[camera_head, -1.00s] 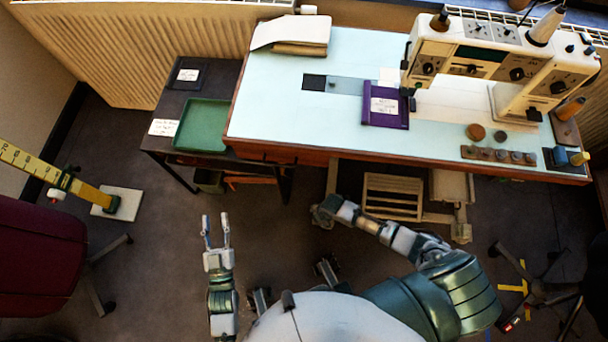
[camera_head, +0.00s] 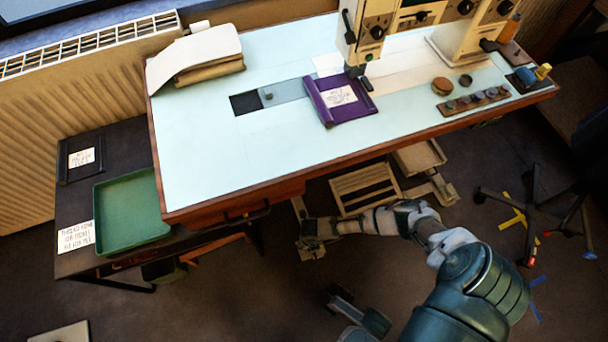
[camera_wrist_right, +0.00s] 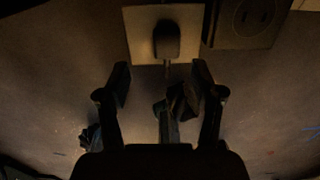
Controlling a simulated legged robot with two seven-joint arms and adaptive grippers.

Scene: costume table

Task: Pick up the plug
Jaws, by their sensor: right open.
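In the right wrist view, a dark rounded shape that looks like the plug (camera_wrist_right: 167,40) lies on a pale square plate (camera_wrist_right: 138,22). A cord runs from it down between my fingers. My right gripper (camera_wrist_right: 161,82) is open, with one finger on each side of the cord and the plug just beyond the fingertips. The fingers do not touch the plug. In the head view my right gripper (camera_head: 310,245) is low, near the floor under the table's front edge. The plug cannot be made out there.
A dark panel with a round socket (camera_wrist_right: 252,18) is beside the plug at the upper right. The pale blue table (camera_head: 215,160) with the sewing machine (camera_head: 398,18) stands above my right arm. A slatted pedal (camera_head: 365,188) is close to the right gripper.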

